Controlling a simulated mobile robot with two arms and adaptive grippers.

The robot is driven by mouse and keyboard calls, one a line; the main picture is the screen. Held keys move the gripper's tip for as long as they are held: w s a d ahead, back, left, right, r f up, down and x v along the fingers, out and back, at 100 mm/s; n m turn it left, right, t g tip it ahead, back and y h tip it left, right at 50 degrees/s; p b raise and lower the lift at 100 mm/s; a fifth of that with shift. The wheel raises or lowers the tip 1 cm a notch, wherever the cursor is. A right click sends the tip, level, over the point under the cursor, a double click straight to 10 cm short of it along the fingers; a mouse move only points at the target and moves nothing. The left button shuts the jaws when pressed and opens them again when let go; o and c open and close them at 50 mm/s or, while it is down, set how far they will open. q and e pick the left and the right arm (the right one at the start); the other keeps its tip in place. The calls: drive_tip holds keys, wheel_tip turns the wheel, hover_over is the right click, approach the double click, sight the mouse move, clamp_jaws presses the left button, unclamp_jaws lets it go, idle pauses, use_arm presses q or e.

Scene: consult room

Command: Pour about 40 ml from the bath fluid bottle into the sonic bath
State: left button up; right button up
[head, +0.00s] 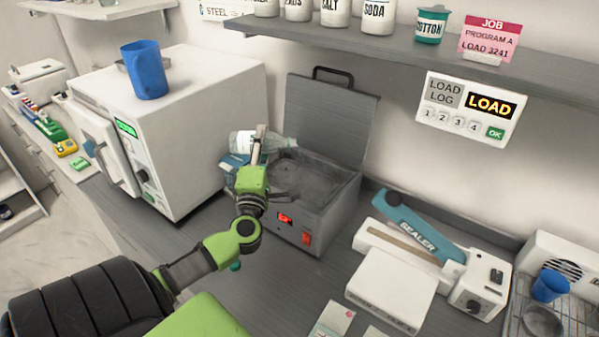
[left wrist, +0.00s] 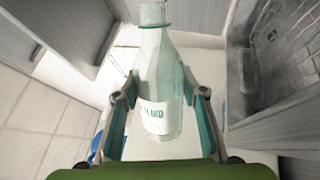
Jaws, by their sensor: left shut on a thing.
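The bath fluid bottle (head: 241,141) is clear with a white label. It lies nearly level in the head view, its neck end to the right, over the left back part of the sonic bath. My left gripper (head: 262,150) is shut on the bottle. In the left wrist view the bottle (left wrist: 158,75) sits between the two fingers, its label partly readable and its neck pointing away. The sonic bath (head: 334,212) is a grey box with its lid (head: 335,115) raised, a dark basin and a lit red display. I cannot tell whether fluid is flowing. My right gripper is out of view.
A white autoclave (head: 185,130) with a blue cup (head: 146,70) on top stands left of the bath. A sealer (head: 410,225) stands to the right. A shelf (head: 420,60) with jars hangs above. A blue cup (head: 550,285) sits on a rack at the far right.

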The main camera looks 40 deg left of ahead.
use_arm(q)
drive_tip(key=shift+s+a, duration=0.2)
drive_tip(key=shift+s, duration=0.05)
drive_tip(key=shift+s+a, duration=0.25)
drive_tip(key=shift+a, duration=0.05)
drive_tip(key=shift+a+r+p, duration=0.1)
drive_tip(key=shift+a+p, duration=0.2)
idle(0.3)
drive_tip(key=shift+r+m+p, duration=0.1)
drive_tip(key=shift+m+p, duration=0.2)
drive_tip(key=shift+m, duration=0.1)
idle(0.8)
drive_tip(key=n+b, duration=0.1)
drive_tip(key=b, duration=0.1)
drive_tip(key=n+y+b, duration=0.1)
drive_tip(key=n+b, duration=0.1)
drive_tip(key=n+g+b, duration=0.1)
drive_tip(key=n+b, duration=0.1)
drive_tip(key=shift+w+d+f, duration=0.15)
drive_tip(key=shift+d+f, duration=0.05)
drive_tip(key=shift+d, duration=0.05)
drive_tip(key=shift+r+n+p, duration=0.2)
drive_tip(key=shift+n+p, duration=0.2)
drive_tip(key=shift+p, duration=0.05)
drive_tip(key=shift+g, duration=0.3)
